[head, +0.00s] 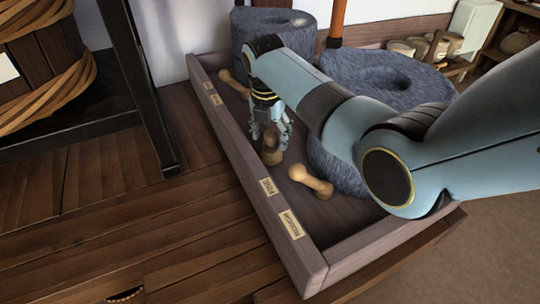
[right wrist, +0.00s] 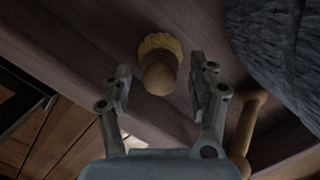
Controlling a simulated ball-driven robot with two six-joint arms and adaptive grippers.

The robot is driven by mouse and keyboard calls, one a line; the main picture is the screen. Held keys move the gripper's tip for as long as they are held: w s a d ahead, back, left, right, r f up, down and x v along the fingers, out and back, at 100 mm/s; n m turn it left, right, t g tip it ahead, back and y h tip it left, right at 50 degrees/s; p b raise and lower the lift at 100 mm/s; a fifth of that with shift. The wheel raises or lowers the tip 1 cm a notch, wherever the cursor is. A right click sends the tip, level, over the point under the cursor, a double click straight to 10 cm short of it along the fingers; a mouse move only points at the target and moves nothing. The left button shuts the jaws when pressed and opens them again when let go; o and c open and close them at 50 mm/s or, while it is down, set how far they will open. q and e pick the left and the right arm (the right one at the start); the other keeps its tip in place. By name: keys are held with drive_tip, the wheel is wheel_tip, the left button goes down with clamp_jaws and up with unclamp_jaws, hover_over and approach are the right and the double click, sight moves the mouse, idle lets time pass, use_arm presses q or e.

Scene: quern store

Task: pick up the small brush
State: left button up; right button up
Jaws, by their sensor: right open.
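The small brush (head: 272,157) stands in the wooden tray, just below my right gripper (head: 271,132), which partly hides it in the head view. In the right wrist view the brush (right wrist: 158,72) shows a rounded wooden handle end and a ring of yellowish bristles around it. My right gripper (right wrist: 160,84) is open, with one finger on each side of the brush and a gap on both sides. Whether the fingertips are level with the handle is hard to tell. My left gripper is not in view.
The tray (head: 265,207) has raised walls with small labels. A wooden peg-like piece (head: 311,181) lies right of the brush, another (head: 233,83) behind it. Grey quern stones (head: 395,75) fill the tray's right and back. A dark post (head: 140,80) stands at left.

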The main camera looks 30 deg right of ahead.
drive_tip(key=shift+f, duration=0.4)
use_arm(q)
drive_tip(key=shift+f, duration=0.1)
use_arm(e)
drive_tip(key=shift+r, duration=0.1)
drive_tip(key=shift+c, duration=0.4)
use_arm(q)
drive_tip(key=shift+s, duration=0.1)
use_arm(e)
clamp_jaws()
drive_tip(key=shift+r, duration=0.3)
wheel_tip(320, 180, up, 8)
drive_tip(key=p, duration=0.4)
drive_tip(key=shift+w+r, duration=0.1)
drive_tip(key=shift+r, duration=0.05)
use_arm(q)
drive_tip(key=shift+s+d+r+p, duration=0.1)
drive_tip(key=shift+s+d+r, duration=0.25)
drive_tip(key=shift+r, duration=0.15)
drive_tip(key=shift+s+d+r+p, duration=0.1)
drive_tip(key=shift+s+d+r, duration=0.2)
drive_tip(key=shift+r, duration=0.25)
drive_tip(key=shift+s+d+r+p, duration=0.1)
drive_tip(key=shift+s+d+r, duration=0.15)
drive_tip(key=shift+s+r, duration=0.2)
use_arm(e)
drive_tip(key=shift+r, duration=0.55)
